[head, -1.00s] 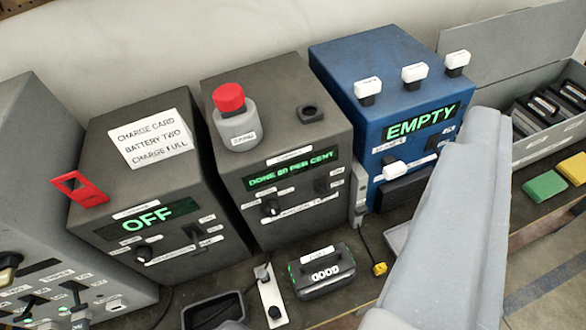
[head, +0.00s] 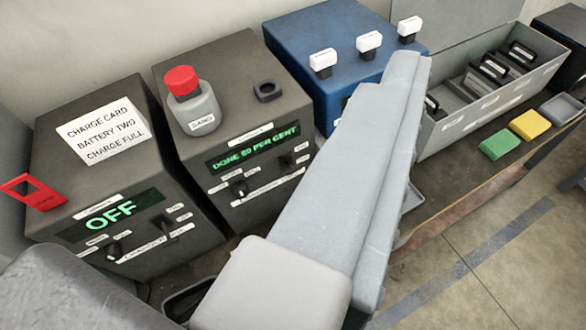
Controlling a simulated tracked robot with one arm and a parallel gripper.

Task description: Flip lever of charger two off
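Two dark grey chargers stand side by side; their name labels are too small to read, so I cannot tell which is charger two. The left charger (head: 60,140) shows OFF in green, with a knob (head: 114,251) and a small black lever (head: 163,224) on its front. The middle charger (head: 225,75) shows DONE 80 PER CENT, with a knob (head: 239,188) and a black lever (head: 287,161). My gripper is out of view; grey links of my arm cross the foreground and hide part of the bench.
A red-capped bottle (head: 192,102) stands on the middle charger. A white card (head: 103,131) and a red tag (head: 34,193) are at the left charger. A blue box (head: 290,32) with white-topped plugs, a grey bin (head: 475,120), and green (head: 502,144) and yellow (head: 529,124) blocks lie right.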

